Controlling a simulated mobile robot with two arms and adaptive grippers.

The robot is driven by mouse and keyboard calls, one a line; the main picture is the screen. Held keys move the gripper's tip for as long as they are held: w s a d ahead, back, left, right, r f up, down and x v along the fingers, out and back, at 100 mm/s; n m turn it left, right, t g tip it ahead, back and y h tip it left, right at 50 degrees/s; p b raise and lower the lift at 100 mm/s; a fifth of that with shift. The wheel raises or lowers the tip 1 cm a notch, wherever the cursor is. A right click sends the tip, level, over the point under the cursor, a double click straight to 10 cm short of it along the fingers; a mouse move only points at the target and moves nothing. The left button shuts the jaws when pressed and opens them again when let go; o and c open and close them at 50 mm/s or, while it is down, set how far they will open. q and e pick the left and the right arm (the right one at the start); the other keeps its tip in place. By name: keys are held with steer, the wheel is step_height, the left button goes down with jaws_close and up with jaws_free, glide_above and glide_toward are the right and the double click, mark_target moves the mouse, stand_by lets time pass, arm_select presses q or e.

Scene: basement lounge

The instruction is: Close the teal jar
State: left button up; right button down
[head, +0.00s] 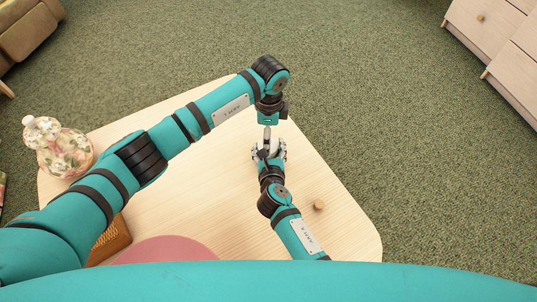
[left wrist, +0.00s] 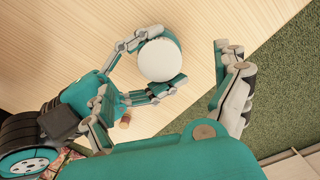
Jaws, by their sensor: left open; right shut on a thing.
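My right gripper (head: 268,148) is shut around the teal jar (left wrist: 176,46) above or on the pale table, in the middle of the head view. In the left wrist view the jar shows a round, whitish top face (left wrist: 158,60) with a little teal at its side. I cannot tell if that face is a lid or the jar's inside. My left gripper (head: 268,118) is open just beyond the jar in the head view; its fingers spread at either side of the left wrist view. A small brown cork-like piece (head: 319,205) lies on the table right of my right arm.
The table (head: 215,215) is bare around the right gripper. A floral lidded jar (head: 65,152) stands at its left edge. A pink round thing (head: 165,250) and a brown wooden thing (head: 112,240) are at the near side. A drawer unit (head: 495,40) stands at the far right.

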arm_select(q)
step_height(320, 180, up, 12)
arm_select(e)
steer(key=shift+f, duration=0.1)
stand_by(0.5)
arm_select(q)
steer(key=shift+d, duration=0.1)
arm_select(e)
steer(key=shift+c, duration=1.4)
jaws_free()
steer(key=v, duration=1.2)
